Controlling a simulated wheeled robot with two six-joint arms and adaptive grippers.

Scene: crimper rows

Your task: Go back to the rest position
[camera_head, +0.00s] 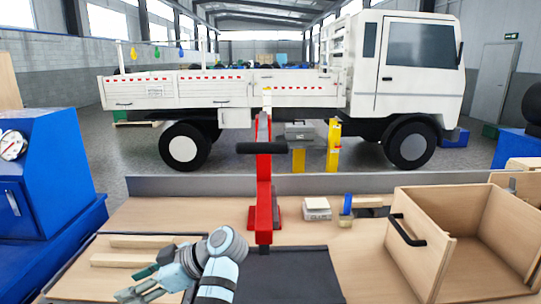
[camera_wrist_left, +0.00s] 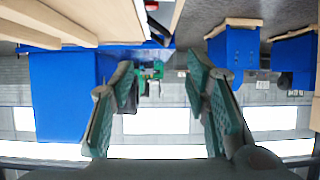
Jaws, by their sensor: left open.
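My left gripper (camera_head: 140,284) is low at the left front of the workbench in the head view, its fingers pointing left. In the left wrist view its two green-padded fingers (camera_wrist_left: 161,85) are spread apart with nothing between them. My left arm's grey and pale blue wrist lies by the front edge of a dark mat. My right gripper is in neither view.
A red stand with a black handle (camera_head: 264,180) rises mid-bench. An open wooden box (camera_head: 418,255) stands right. Wooden strips (camera_head: 135,260) lie in a tray close to my left gripper. A small white box (camera_head: 317,209) and blue-yellow item (camera_head: 346,205) sit behind. A blue cabinet (camera_head: 50,170) stands left.

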